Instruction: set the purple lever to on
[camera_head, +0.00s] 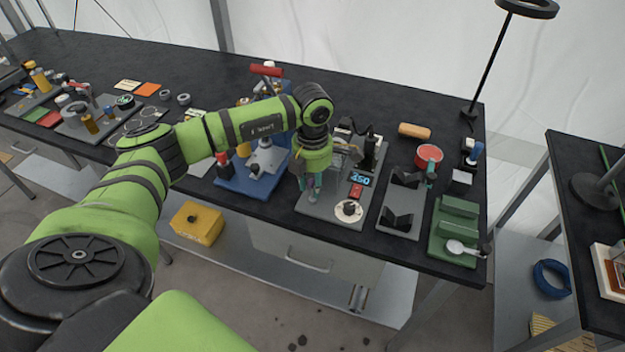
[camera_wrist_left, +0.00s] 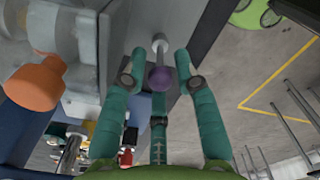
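The purple lever shows in the left wrist view as a round purple knob (camera_wrist_left: 159,78) on a pale metal stem. The stem joins a grey body behind it. My left gripper (camera_wrist_left: 160,58) has its teal fingers spread on both sides of the knob and stem, with visible gaps. In the head view my left gripper (camera_head: 312,185) points down over the left part of a grey panel (camera_head: 327,212) with a blue "450" display (camera_head: 360,179). There the gripper hides the lever, and its position label cannot be read. My right gripper is not in view.
On the panel are a white dial (camera_head: 349,210) and a red button (camera_head: 356,191). A blue-based device (camera_head: 250,185) stands left. A grey fixture (camera_head: 400,210), a red cup (camera_head: 429,155) and a green tray (camera_head: 457,215) stand right. An orange part (camera_wrist_left: 35,82) is near the left finger.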

